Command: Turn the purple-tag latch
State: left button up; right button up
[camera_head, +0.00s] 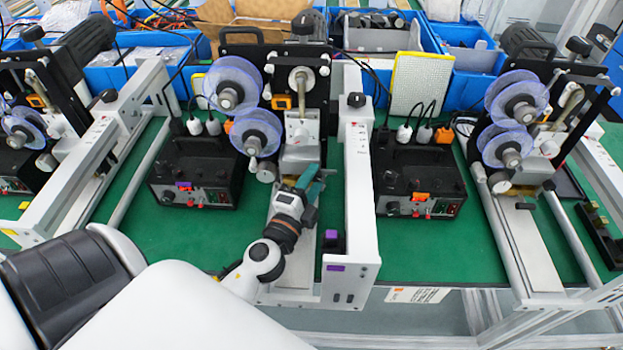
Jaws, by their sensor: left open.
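The middle coder (300,110) carries purple tags at its front. A small dark block with a purple patch (333,237) stands on the inner side of its white right rail. A flat purple tag (336,268) is on that rail's front end. Which part is the latch that turns is not clear. My left gripper (312,181), with teal fingers, is just left of the rail, in front of the silver print head (301,155). It is open, above and behind the purple-patched block. The fingertips are small, and contact with the coder cannot be told. My right gripper is out of view.
A black control box with a purple tag (196,177) stands left of my left gripper; one with an orange tag (418,184) stands right of the white rail (359,190). More coders flank both sides. Green mat (225,240) is bare in front of the left box.

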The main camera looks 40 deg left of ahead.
pick_arm(q)
jog(key=shift+c, duration=0.3)
grip_shut()
jog(key=m+p, duration=0.1)
jog(key=p, duration=0.2)
jog(key=m+g+p, duration=0.1)
jog(key=m+p, duration=0.1)
jog(key=p, duration=0.1)
jog(key=r+m+g+p, duration=0.1)
jog(key=p, duration=0.2)
jog(key=shift+m+p, duration=0.3)
jog(key=shift+m, duration=0.1)
jog(key=shift+f+m+g+p, duration=0.1)
jog(key=shift+m+g+p, duration=0.3)
jog(key=shift+p, duration=0.5)
jog(key=shift+f+m, duration=0.1)
jog(key=shift+m, duration=0.2)
jog(key=shift+o, duration=0.3)
grip_release()
